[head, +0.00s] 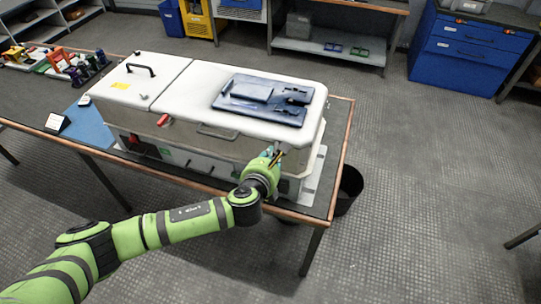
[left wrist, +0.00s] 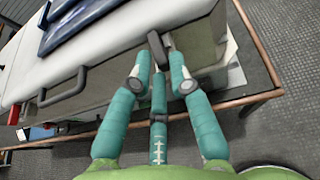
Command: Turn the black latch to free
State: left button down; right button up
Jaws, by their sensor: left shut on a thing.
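The black latch (left wrist: 158,46) sits on the front side of the large white-lidded box (head: 150,75), near its right end. It shows as a dark upright bar in the left wrist view. My left gripper (left wrist: 159,78) is shut on the latch, its teal fingers on both sides of it and one below. In the head view my left gripper (head: 273,157) is against the box's front right, and its fingers mostly hide the latch. My right gripper is in neither view.
A dark blue tray (head: 230,103) with parts lies on the lid. A grey handle (head: 217,131) and a red latch (head: 163,120) are on the box front. The copper-coloured table edge (head: 300,217) runs below my gripper. A black bin (head: 350,187) stands on the floor at right.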

pick_arm(q)
jog(key=d+n+y, duration=0.1)
jog(key=n+y, duration=0.1)
jog(key=y, duration=0.1)
jog(key=d+n+y+b, duration=0.1)
jog(key=n+y, duration=0.2)
jog(key=d+n+y, duration=0.1)
jog(key=n+y, duration=0.2)
jog(key=shift+w+d+r+g+y, duration=0.15)
jog(key=shift+w+r+g+y, duration=0.15)
jog(key=shift+g, duration=0.1)
jog(key=shift+n, duration=0.3)
jog(key=c, duration=1.3)
grip_release()
jog(key=shift+f, duration=0.1)
notch_tip(320, 180, up, 10)
